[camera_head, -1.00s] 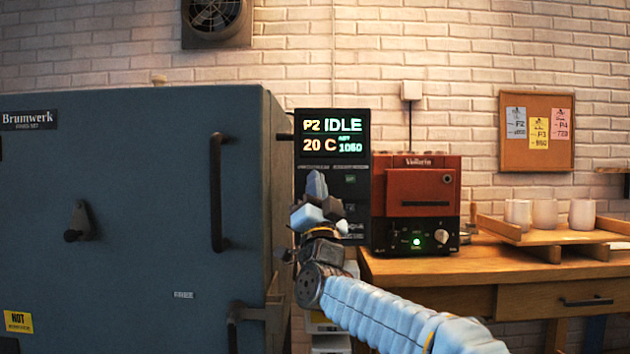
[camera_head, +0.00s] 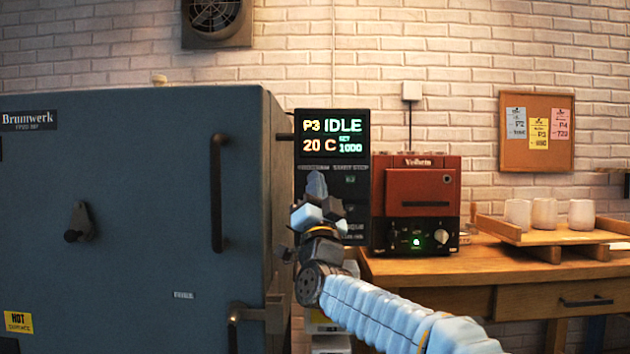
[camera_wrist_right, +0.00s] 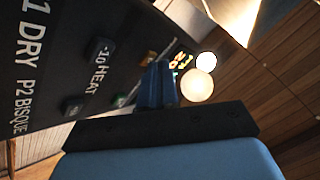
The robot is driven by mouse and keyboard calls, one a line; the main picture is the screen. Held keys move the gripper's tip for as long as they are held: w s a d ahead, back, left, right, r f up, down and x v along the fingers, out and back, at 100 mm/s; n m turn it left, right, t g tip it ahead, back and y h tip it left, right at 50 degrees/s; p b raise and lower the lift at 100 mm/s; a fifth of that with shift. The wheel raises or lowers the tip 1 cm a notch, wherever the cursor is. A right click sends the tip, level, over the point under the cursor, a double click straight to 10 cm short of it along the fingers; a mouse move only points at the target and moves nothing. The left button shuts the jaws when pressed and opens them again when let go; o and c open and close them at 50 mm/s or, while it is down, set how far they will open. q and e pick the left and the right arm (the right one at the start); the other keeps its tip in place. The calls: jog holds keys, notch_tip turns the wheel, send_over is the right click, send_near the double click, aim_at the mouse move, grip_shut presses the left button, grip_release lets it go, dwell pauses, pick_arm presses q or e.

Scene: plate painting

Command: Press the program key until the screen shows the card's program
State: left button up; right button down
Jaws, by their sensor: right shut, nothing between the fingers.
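The control panel (camera_head: 357,190) stands between the kiln and the red machine. Its screen (camera_head: 332,133) reads P3 IDLE, 20 C and 1000. My right gripper (camera_head: 316,184) is shut and empty, its tip in front of the panel's left part below the screen, hiding the program key there. In the right wrist view the shut fingers (camera_wrist_right: 161,85) point at the panel face (camera_wrist_right: 60,60), which bears small keys and printed lettering; contact cannot be told. On the corkboard (camera_head: 565,150) hang a blue card (camera_head: 516,122), a yellow card (camera_head: 538,133) and a pink card (camera_head: 561,123). My left gripper is not in view.
The large blue-grey kiln (camera_head: 130,220) with its door handle (camera_head: 217,192) fills the left. A red machine (camera_head: 416,190) stands on the wooden table (camera_head: 440,268) at the right. A wooden rack (camera_head: 505,230) there holds white cups (camera_head: 545,213).

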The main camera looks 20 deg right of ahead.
jog(key=shift+s+a+b, duration=0.2)
jog(key=shift+s+b, duration=0.55)
jog(key=s+b, duration=0.1)
jog(key=s, duration=0.1)
jog(key=s+a+b, duration=0.1)
jog(key=s+b, duration=0.1)
jog(key=shift+s+a, duration=0.2)
jog(key=shift+s, duration=0.2)
